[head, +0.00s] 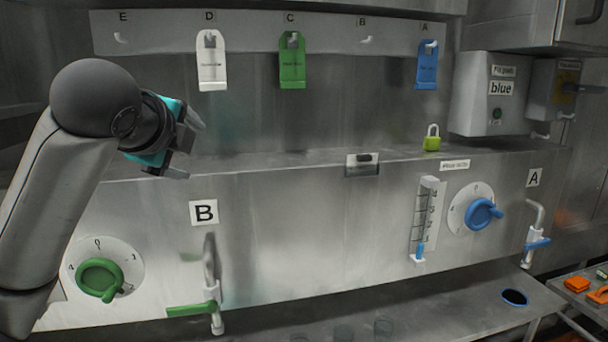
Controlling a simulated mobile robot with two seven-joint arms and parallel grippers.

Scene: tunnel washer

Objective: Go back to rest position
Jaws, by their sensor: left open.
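My left gripper (192,142) is open and empty at the left of the head view. It stands in front of the metal washer panel (330,220), above the label B (204,212) and apart from the tags. My left arm comes in from the lower left. My right gripper does not show.
Tags hang on a rail (260,32): white (211,70), green (292,65) and blue (426,70). A green padlock (432,140) stands on the ledge. A green knob (99,279), green lever (191,308), blue knob (482,215) and blue-handled tap (537,243) stick out.

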